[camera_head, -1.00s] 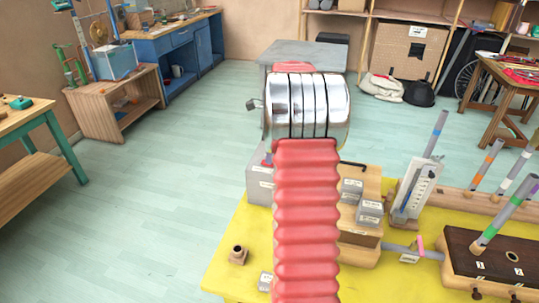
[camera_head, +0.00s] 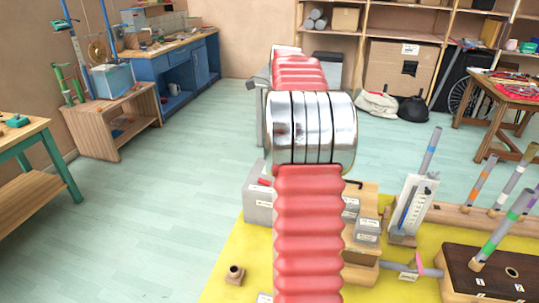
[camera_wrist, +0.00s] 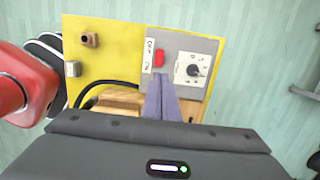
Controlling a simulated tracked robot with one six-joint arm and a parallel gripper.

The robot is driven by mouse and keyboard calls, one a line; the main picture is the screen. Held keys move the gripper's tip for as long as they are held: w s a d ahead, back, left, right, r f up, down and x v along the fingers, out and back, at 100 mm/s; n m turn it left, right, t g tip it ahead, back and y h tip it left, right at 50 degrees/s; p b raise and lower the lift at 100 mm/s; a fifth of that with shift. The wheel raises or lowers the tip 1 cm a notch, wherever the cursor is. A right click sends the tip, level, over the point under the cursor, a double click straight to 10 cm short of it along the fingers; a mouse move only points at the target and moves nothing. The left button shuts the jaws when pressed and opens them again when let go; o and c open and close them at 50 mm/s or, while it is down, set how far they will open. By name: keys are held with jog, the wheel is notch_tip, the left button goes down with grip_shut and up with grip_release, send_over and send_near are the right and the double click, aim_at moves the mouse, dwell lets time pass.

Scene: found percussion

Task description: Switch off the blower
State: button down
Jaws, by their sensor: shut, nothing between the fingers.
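The blower's grey control box (camera_wrist: 207,47) stands on the yellow table top in the wrist view. It carries a red switch (camera_wrist: 159,58) beside a white label and a dial with a dark knob (camera_wrist: 193,71). My gripper (camera_wrist: 163,78) is shut and empty, its fingertips just below the red switch in the picture. I cannot tell whether they touch the box. In the head view the grey box (camera_head: 258,206) is partly hidden behind my arm, with the red switch (camera_head: 264,182) showing at its top. My gripper is hidden there.
The yellow table (camera_head: 222,262) also holds a small brown fitting (camera_head: 235,274), a white gauge stand (camera_head: 411,205), and a dark wooden box (camera_head: 485,270) with coloured tubes. A black hose (camera_wrist: 100,88) curves beside the grey box. Open floor (camera_head: 150,215) lies to the left.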

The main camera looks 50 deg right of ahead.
jog(key=shift+r, duration=0.6)
jog(key=s+a+r+n+t+h, duration=0.1)
jog(key=a+r+n, duration=0.1)
jog(key=a+n, duration=0.8)
jog(key=s+a+r+n+t, duration=0.1)
jog(key=s+a+r+n, duration=0.3)
jog(key=a, duration=1.2)
jog(key=s+a+f+n+t, duration=0.1)
jog(key=s+a+f+n, duration=0.3)
jog(key=a+n, duration=0.4)
jog(key=s+a+f+n+t, duration=0.1)
jog(key=s+a+f+n, duration=0.3)
jog(key=s+a+n, duration=0.3)
jog(key=shift+s+a+f+n, duration=0.3)
jog(key=shift+a+f+n, duration=0.1)
jog(key=shift+a+n, duration=0.45)
